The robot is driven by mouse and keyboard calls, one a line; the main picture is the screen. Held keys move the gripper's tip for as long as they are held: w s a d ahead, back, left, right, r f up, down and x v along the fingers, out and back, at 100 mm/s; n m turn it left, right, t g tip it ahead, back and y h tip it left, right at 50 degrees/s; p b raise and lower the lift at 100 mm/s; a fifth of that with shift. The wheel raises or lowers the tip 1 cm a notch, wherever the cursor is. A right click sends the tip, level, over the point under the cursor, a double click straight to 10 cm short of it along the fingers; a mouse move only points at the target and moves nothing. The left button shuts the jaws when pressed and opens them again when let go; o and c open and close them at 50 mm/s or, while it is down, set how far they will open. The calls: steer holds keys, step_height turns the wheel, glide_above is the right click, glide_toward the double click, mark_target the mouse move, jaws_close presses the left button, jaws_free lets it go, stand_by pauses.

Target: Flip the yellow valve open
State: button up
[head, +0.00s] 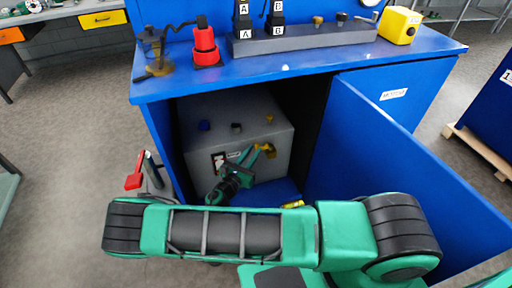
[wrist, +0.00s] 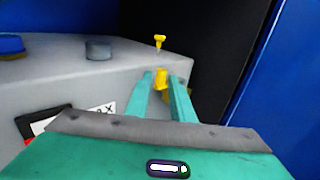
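The yellow valve (head: 269,150) is on the front face of a grey box inside the blue cabinet, near the box's right edge. In the wrist view the valve (wrist: 161,78) shows between my fingertips. My gripper (head: 256,152) reaches into the cabinet to the valve. Its two green fingers (wrist: 161,84) stand apart, one on each side of the yellow part. I see no clear contact with either finger.
The grey box (head: 225,107) carries a blue knob (head: 204,125), a dark knob (head: 236,127) and a small yellow knob (head: 269,118) on top. The blue cabinet door (head: 390,165) stands open at the right.

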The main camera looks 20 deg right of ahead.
mark_target(257, 146)
steer(key=shift+x, duration=2.15)
jaws_close()
